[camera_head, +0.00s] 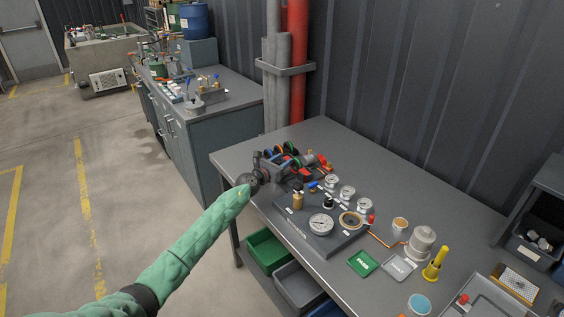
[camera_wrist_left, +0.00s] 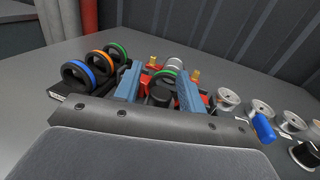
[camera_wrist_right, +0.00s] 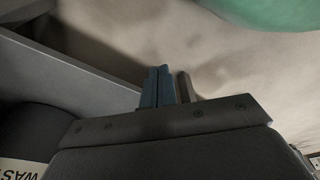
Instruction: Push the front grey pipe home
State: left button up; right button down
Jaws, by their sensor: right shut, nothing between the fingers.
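The red pump assembly (camera_head: 318,166) sits near the far-left end of the grey workbench, and its red parts also show in the left wrist view (camera_wrist_left: 187,82). A short pale grey pipe piece (camera_wrist_left: 177,64) stands behind it; I cannot tell whether this is the front grey pipe or how far in it sits. My left gripper (camera_wrist_left: 160,88) has its blue fingers spread on either side of a black round part (camera_wrist_left: 161,94) with a green ring; contact is unclear. My right gripper (camera_wrist_right: 157,86) is shut and empty, away from the pump.
Black rings with coloured bands (camera_wrist_left: 76,72) stand left of the left fingers. A gauge board (camera_head: 320,223) with several gauges and fittings is close to the pump. Bins (camera_head: 268,250) sit below the bench edge. The bench's back part is clear.

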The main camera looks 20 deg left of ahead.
pick_arm(q)
grip_shut()
jog(key=shift+w+d, duration=0.2)
jog(key=shift+w, duration=0.05)
jog(key=x, duration=0.3)
jog(key=shift+s+d+b, duration=0.2)
jog(key=shift+d+b, duration=0.1)
jog(key=shift+w+d, duration=0.1)
jog(key=shift+w, duration=0.1)
jog(key=shift+s+r, duration=0.1)
pick_arm(e)
jog(key=shift+a+r, duration=0.5)
jog(key=shift+a, duration=0.05)
